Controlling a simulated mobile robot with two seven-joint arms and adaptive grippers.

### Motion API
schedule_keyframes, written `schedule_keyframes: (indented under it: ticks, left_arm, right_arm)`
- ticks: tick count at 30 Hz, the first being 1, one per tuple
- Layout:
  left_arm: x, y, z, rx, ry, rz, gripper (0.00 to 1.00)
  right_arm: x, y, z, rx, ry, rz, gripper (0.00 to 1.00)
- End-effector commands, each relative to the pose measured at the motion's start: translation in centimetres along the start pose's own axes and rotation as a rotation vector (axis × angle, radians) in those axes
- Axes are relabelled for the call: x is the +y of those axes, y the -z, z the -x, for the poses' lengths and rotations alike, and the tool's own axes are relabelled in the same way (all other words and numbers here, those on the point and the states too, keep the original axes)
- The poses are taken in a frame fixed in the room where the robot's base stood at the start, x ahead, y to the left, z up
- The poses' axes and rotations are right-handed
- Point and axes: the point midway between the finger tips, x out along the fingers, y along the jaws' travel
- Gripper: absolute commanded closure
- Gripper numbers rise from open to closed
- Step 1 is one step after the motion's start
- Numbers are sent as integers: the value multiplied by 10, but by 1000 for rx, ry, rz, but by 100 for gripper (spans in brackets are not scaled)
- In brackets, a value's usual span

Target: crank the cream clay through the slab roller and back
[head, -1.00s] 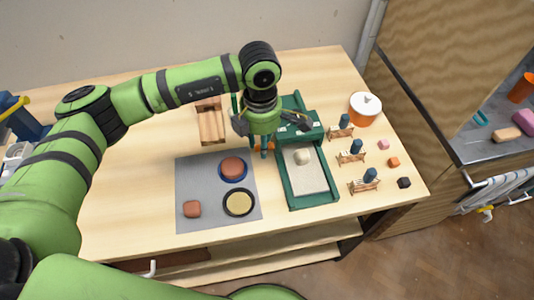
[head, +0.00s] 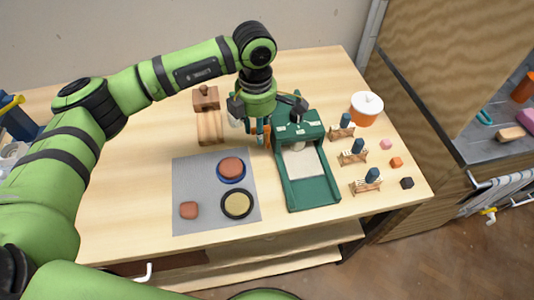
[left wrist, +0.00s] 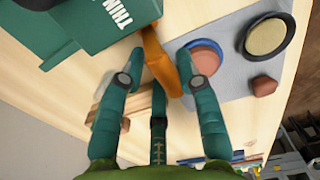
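The green slab roller (head: 332,195) stands on the right part of the table. Its cream bed sheet (head: 305,170) lies in the green tray. The cream clay (head: 298,147) is at the front edge of the roller housing, only partly seen. The orange crank handle (head: 267,133) is on the machine's left side. My left gripper (head: 263,138) reaches down over it from above. My right gripper is in neither view.
A grey mat (head: 192,168) left of the roller holds a blue dish, a black dish and a red-brown lump. Several wooden stands with blue tops, small cubes and a white-lidded orange pot (head: 366,110) are to the right. A wooden block (head: 210,127) stands behind the mat.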

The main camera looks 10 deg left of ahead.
Motion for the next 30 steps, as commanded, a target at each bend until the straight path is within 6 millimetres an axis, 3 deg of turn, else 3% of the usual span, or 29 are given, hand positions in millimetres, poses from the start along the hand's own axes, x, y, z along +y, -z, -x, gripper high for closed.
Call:
schedule_keyframes:
  ticks: [7,18,30]
  left_arm:
    - [4,1,0,1,-2,3,69]
    - [26,2,0,1,-3,3,69]
    - [29,2,1,1,-2,2,69]
  right_arm:
    - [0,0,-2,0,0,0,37]
    - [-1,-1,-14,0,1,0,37]
    - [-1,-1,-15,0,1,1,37]
